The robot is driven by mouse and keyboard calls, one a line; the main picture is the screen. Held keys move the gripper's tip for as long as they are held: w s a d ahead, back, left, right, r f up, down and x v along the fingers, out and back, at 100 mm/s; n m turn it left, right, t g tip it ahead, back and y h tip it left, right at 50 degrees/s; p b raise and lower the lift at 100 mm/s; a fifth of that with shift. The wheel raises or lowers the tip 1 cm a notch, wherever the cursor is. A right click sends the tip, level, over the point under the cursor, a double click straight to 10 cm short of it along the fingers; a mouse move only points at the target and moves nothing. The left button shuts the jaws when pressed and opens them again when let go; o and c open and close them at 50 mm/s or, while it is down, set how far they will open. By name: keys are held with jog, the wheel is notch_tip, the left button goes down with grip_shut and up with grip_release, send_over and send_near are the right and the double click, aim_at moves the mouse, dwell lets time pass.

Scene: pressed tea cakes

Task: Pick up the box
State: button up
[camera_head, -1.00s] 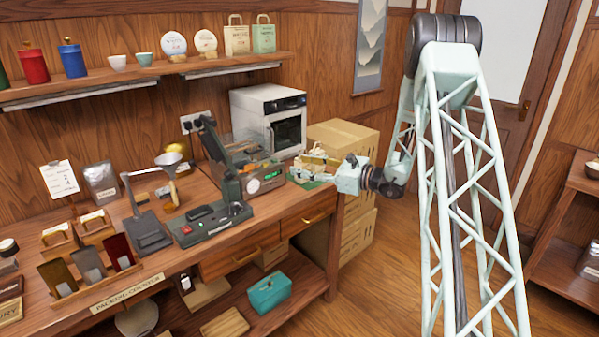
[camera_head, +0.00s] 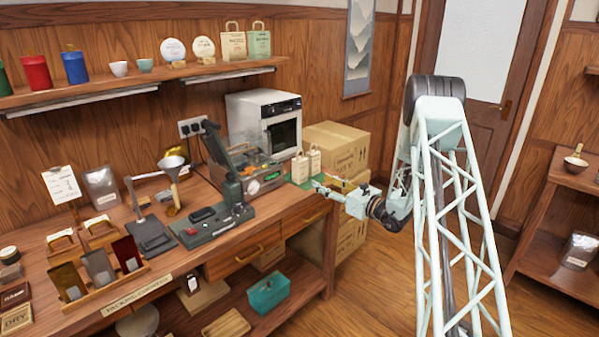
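My gripper (camera_head: 323,187) is at the right end of the counter, beside and in front of two small cream paper bags (camera_head: 306,165) on a green mat (camera_head: 301,183). Its fingers are small and pale here, and I cannot tell whether they are open or hold anything. Several boxes show, and I cannot tell which is the task's box. Cardboard boxes (camera_head: 337,139) are stacked on the floor behind my gripper, partly hidden by the counter and my arm. A teal box (camera_head: 268,291) lies on the lower shelf under the counter.
The floor (camera_head: 372,270) right of the counter is clear.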

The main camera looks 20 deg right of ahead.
aim_at(304, 173)
jog(key=shift+b+x, duration=0.65)
jog(key=shift+x, duration=3.7)
jog(key=shift+w+a, duration=0.1)
jog(key=shift+b+x, duration=0.7)
jog(key=shift+x, duration=1.75)
jog(key=c, duration=0.6)
